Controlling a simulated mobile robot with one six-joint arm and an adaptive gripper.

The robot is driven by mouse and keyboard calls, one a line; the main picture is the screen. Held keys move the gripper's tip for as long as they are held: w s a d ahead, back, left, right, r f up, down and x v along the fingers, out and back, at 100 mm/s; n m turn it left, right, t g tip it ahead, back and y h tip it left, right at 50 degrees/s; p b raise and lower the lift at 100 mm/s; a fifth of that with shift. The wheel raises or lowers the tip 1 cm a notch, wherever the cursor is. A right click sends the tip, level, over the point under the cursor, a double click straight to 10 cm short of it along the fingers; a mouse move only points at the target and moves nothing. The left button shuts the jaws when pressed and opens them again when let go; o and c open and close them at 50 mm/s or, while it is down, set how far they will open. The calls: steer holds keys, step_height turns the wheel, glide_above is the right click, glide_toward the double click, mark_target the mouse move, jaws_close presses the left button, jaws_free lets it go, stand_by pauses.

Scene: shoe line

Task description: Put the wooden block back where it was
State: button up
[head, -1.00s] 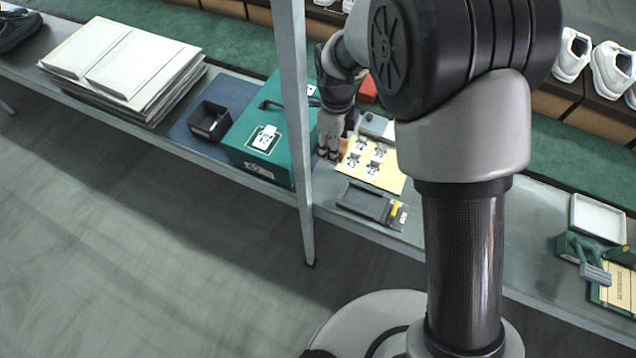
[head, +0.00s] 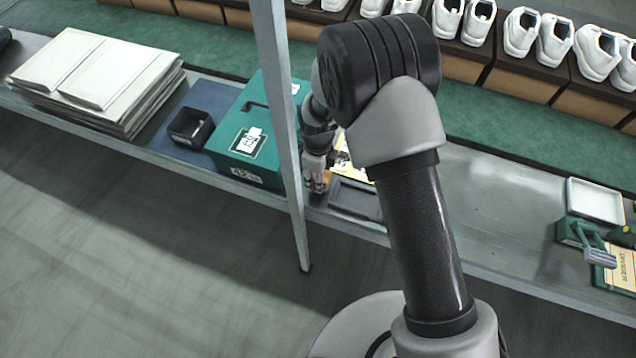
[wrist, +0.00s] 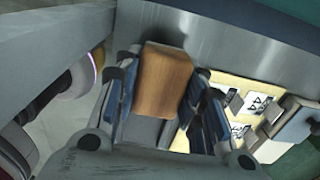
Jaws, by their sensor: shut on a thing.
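The wooden block (wrist: 165,80) is orange-brown and sits between the blue-padded fingers of my gripper (wrist: 163,100) in the wrist view. My gripper is shut on it. In the head view my gripper (head: 316,183) is low over the bench's front part, just right of the upright post, and only a small orange bit of the block (head: 326,178) shows. I cannot tell whether the block touches the bench. A grey surface lies just below the block in the wrist view.
A dark shallow tray (head: 355,197) lies right of my gripper, partly behind my arm. A yellow card (head: 343,160) with number labels is behind it. The post (head: 282,130) and a green shoebox (head: 237,155) stand to the left.

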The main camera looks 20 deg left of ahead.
steer(key=shift+f+b, duration=0.4)
steer(key=shift+f, duration=1.35)
steer(key=shift+f, duration=0.2)
steer(key=o, duration=1.1)
steer(key=shift+r, duration=0.1)
step_height(320, 180, up, 12)
steer(key=p, duration=0.3)
steer(key=shift+r+p, duration=0.1)
steer(key=shift+p, duration=0.2)
